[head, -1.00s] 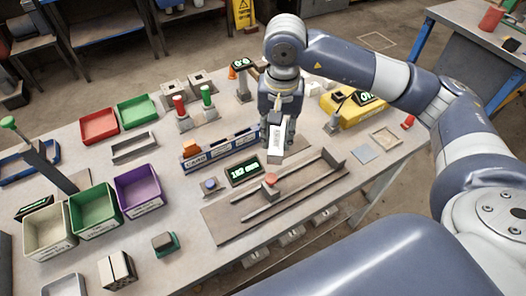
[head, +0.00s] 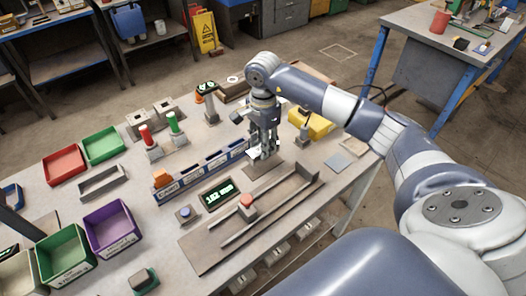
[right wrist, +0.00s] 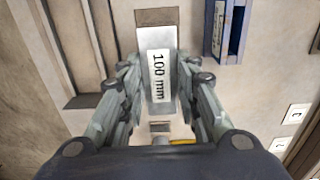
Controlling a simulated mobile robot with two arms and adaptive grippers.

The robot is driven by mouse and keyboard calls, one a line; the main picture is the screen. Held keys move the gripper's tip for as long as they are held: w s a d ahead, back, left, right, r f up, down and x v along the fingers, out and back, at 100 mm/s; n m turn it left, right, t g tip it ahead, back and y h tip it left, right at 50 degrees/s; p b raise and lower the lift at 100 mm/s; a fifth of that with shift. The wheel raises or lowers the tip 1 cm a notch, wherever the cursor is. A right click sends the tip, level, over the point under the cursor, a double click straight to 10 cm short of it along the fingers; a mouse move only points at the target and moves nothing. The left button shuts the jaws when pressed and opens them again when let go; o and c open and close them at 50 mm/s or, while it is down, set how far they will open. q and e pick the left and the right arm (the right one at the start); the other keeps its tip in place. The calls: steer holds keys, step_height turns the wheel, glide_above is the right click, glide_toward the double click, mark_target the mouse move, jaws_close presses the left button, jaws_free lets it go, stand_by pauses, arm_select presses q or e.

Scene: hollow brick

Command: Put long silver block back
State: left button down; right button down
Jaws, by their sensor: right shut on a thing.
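The long silver block (right wrist: 162,95) carries a white "100 mm" label and sits between the fingers of my right gripper (right wrist: 160,92) in the right wrist view. In the head view my right gripper (head: 264,150) points down, shut on the block, whose pale end (head: 254,154) shows beside the fingers. The gripper is just right of the end of the blue labelled rack (head: 205,168), above a brown flat patch (head: 262,169). I cannot tell whether the block touches the surface. My left gripper is not in view.
A display reading 182 mm (head: 218,194) and a brown rail fixture with a red-topped slider (head: 246,202) lie in front. A yellow device (head: 312,124) stands behind to the right. A grey square plate (head: 338,162) lies right. Purple (head: 112,228) and green bins stand left.

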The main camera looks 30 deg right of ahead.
step_height(320, 180, down, 3)
steer(key=shift+f+p, duration=0.2)
steer(key=shift+p, duration=0.35)
steer(key=shift+f, duration=0.25)
steer(key=shift+f, duration=0.1)
steer(key=c, duration=1.2)
jaws_free()
